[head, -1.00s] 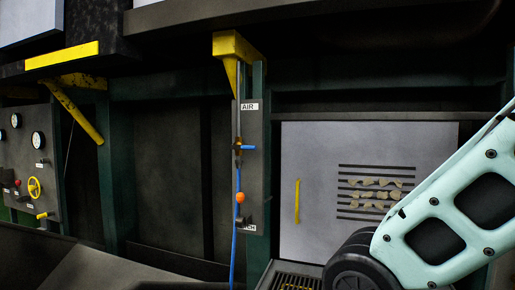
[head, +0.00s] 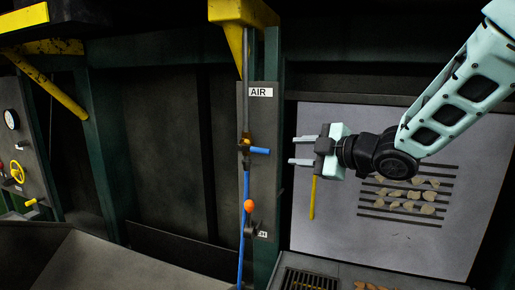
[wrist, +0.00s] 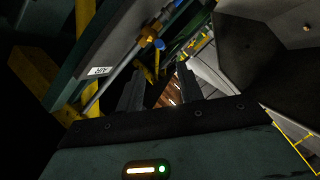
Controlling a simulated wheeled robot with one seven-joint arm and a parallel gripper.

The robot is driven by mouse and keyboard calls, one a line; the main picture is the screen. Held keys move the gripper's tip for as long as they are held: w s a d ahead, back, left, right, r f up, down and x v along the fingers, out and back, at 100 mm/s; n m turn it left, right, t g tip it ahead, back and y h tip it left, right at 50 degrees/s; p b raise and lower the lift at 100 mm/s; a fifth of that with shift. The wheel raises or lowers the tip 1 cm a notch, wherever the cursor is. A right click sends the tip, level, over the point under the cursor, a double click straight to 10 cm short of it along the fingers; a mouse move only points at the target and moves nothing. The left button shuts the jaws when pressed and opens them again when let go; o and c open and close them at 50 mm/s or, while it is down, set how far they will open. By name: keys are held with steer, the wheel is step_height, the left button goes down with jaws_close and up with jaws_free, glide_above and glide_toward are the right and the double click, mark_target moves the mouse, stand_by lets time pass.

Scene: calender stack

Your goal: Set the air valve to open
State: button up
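The air valve (head: 244,146) is a small brass body on a vertical pipe, below the AIR label. Its blue handle (head: 260,151) points right, across the pipe. In the wrist view the valve (wrist: 149,36) and its blue handle (wrist: 160,44) show beyond the fingers, toward the top. My gripper (head: 303,150) is to the right of the handle at about its height in the head view, fingers pointing left. The fingers are apart with nothing between them, also in the wrist view (wrist: 160,88). It looks clear of the handle.
An orange ball knob (head: 248,205) and a blue hose (head: 241,245) are below the valve. A yellow bracket (head: 240,14) is above the pipe. A gauge panel with a yellow wheel (head: 17,172) is at far left.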

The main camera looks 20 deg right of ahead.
mark_target(257, 152)
steer(key=p+x, duration=0.3)
steer(key=x, duration=1.1)
steer(key=shift+w+a+f+p, duration=0.1)
steer(key=shift+w+p, duration=0.2)
jaws_close()
